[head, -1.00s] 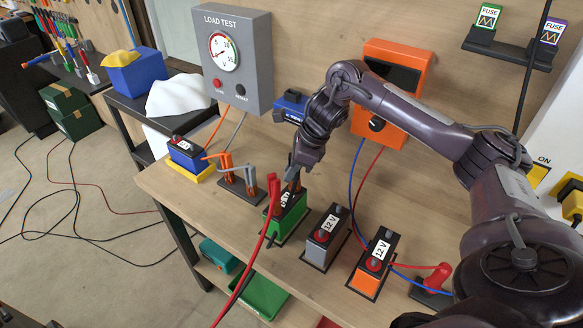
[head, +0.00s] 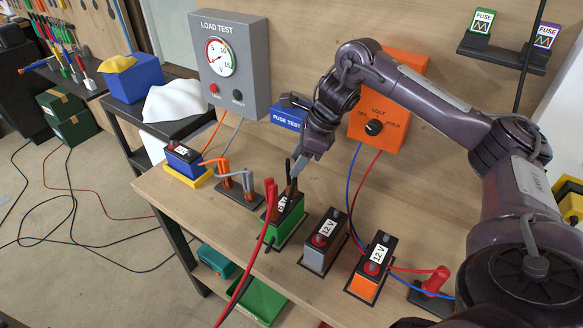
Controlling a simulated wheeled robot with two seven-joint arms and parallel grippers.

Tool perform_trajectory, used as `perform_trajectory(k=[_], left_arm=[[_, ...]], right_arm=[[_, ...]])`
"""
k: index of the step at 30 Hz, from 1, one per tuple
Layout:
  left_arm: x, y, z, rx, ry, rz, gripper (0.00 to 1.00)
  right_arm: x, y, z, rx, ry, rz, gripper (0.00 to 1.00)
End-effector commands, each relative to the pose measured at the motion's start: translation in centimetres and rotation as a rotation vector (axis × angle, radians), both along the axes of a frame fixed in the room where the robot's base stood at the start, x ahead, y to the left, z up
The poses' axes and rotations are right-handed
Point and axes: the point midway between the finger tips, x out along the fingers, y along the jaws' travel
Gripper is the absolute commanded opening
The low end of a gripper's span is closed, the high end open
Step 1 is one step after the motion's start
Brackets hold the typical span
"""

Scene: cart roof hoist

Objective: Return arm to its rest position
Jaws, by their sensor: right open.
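My right arm reaches in from the right. Its gripper (head: 294,172) is open and points down just above the green battery (head: 288,230), close to its top. A red clamp (head: 270,197) with a red cable stands at the battery's left side. A slim dark piece, maybe a black clamp, stands beside my fingers; I cannot tell whether they touch it. My left gripper is not in view.
A grey battery (head: 325,243) and an orange battery (head: 371,268) stand to the right on the workbench (head: 190,215). A blue battery (head: 184,160) sits at the left. The load tester (head: 232,65) and orange voltmeter box (head: 385,112) are behind. Loose cables cross the front.

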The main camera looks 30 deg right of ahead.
Motion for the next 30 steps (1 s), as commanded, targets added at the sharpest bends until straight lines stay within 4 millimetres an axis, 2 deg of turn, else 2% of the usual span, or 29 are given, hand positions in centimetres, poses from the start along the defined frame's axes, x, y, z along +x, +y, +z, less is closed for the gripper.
perform_trajectory(k=[1, 5, 23, 26, 30], left_arm=[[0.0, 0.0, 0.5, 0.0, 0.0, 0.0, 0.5], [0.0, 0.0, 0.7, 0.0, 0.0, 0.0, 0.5], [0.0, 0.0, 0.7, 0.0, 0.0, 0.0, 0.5], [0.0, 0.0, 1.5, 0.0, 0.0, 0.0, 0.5], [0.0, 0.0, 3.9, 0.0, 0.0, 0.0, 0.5]], right_arm=[[-0.1, -0.3, 1.0, -0.002, -0.002, 0.0, 0.45], [-0.4, -0.6, 1.8, -0.001, -0.001, 0.001, 0.45], [-0.5, -0.6, 1.8, 0.0, 0.001, 0.001, 0.45], [-0.5, -0.6, 2.6, 0.0, 0.0, 0.001, 0.45], [-0.5, -0.6, 5.0, 0.0, 0.0, 0.001, 0.45]])
